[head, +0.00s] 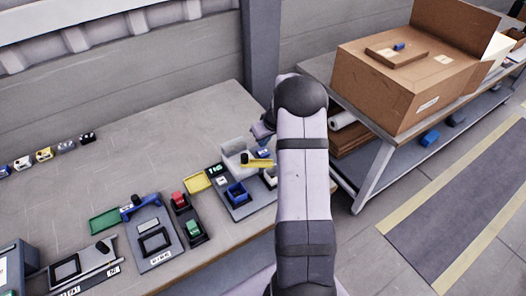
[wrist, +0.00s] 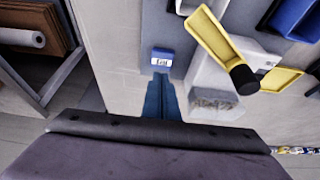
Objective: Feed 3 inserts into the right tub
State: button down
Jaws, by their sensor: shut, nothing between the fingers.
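My gripper (wrist: 162,80) is shut and empty, its blue fingers pointing towards a small blue block with a white label (wrist: 162,58). That block also shows in the head view (head: 264,152), beside my arm. A yellow lever with a black end (wrist: 222,48) reaches over the station; in the head view the yellow lever (head: 257,162) lies above a blue tub (head: 237,194). The blue tub is partly cut off in the wrist view (wrist: 299,18). A pale tub-like part (head: 269,178) at the station's right is partly hidden by my arm. I cannot make out any separate inserts.
A grey-white housing (head: 237,150) stands behind the lever. A large cardboard box (head: 400,90) stands on a separate bench at right. The table's back is mostly clear.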

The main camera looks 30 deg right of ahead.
jog(key=shift+r+p, duration=0.9)
jog(key=shift+r, duration=1.05)
notch_tip(320, 180, up, 6)
jog(key=p, duration=0.4)
send_over(264, 152)
jog(key=shift+a, duration=0.1)
